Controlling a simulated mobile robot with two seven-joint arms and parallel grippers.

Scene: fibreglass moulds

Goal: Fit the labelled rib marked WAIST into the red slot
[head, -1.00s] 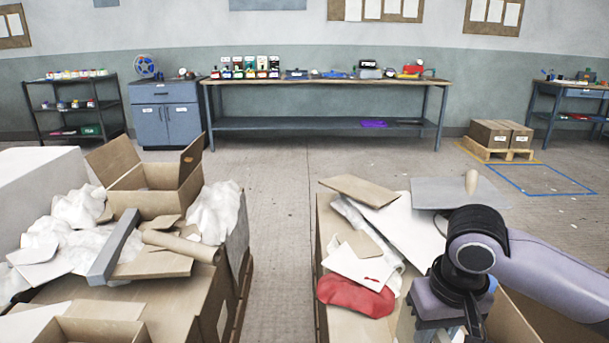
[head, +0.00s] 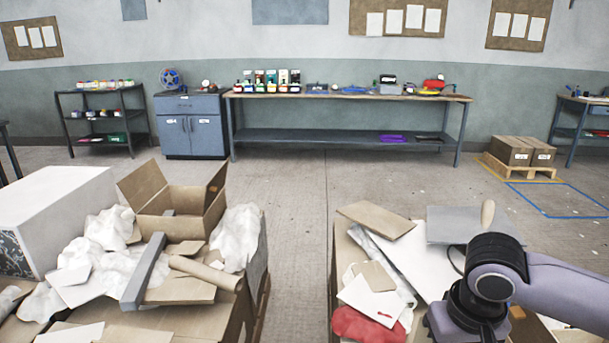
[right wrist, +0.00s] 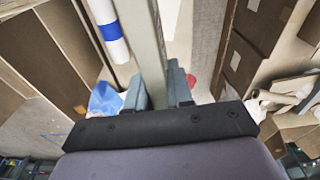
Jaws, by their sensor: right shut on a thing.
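In the right wrist view my right gripper (right wrist: 159,88) is shut on a long, pale grey-green strip (right wrist: 146,40) that runs up out of the top of the picture. No label shows on the strip, so I cannot tell whether it is the WAIST rib. In the head view my right arm comes in from the right, and its gripper is out of sight below the frame. My left gripper is not in view. I cannot make out a red slot or the word WAIST anywhere.
A pallet pile with an open carton (head: 175,200) and a grey bar (head: 145,270) stands at left. Another pile with red cloth (head: 368,325) lies beside my right arm. Bare floor (head: 300,215) runs between them to a long workbench (head: 345,97) at the back.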

